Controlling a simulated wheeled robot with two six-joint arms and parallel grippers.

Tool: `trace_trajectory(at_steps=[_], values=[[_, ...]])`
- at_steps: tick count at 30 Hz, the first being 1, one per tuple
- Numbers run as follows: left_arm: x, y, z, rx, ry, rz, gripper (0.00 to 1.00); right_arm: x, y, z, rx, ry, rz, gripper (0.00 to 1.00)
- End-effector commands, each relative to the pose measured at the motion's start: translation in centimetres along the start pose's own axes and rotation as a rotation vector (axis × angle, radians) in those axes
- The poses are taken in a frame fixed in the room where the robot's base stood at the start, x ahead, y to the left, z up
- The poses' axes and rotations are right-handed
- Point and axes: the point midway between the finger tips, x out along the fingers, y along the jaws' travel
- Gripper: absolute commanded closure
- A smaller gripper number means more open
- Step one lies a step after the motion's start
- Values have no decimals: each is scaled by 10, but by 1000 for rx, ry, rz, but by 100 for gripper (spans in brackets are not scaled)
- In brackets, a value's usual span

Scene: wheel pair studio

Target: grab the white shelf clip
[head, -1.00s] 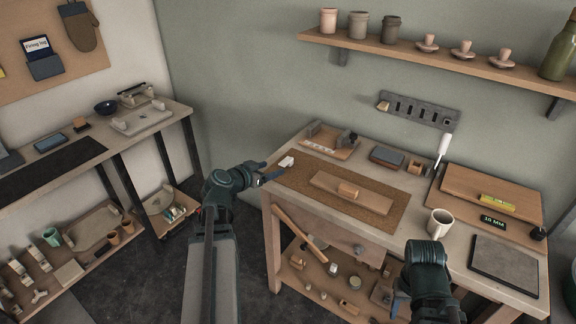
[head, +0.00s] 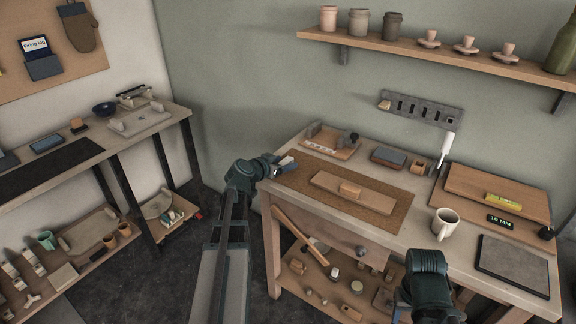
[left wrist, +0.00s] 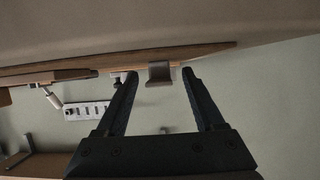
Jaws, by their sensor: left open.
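In the left wrist view the scene is upside down, and the two fingers (left wrist: 160,78) are spread apart. A small L-shaped piece (left wrist: 160,72), greyish in shadow and probably the clip, shows between the fingertips, with a gap on each side. Of my right arm only dark links show in the head view; its fingers are not seen.
A brown mat (head: 385,200) with a wooden board and block lies right of the clip. A wooden tray (head: 345,152) stands behind it. A white mug (head: 445,223) is farther right. A slotted rack (head: 421,109) hangs on the wall.

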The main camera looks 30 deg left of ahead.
Motion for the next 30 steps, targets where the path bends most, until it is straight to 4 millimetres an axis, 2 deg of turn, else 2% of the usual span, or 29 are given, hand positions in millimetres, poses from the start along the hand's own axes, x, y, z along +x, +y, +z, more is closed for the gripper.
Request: trace_trajectory(at_steps=[2,8,18,20,30], values=[[8,0,1,0,0,1,30,4,0,0,0,0,0,50],[6,0,0,-1,0,0,30,2,0,0,0,0,0,50],[6,0,0,-1,0,0,91,2,0,0,0,0,0,50],[6,0,0,-1,0,0,100,2,0,0,0,0,0,50],[6,1,-2,0,0,0,100,0,0,0,0,0,0,50]])
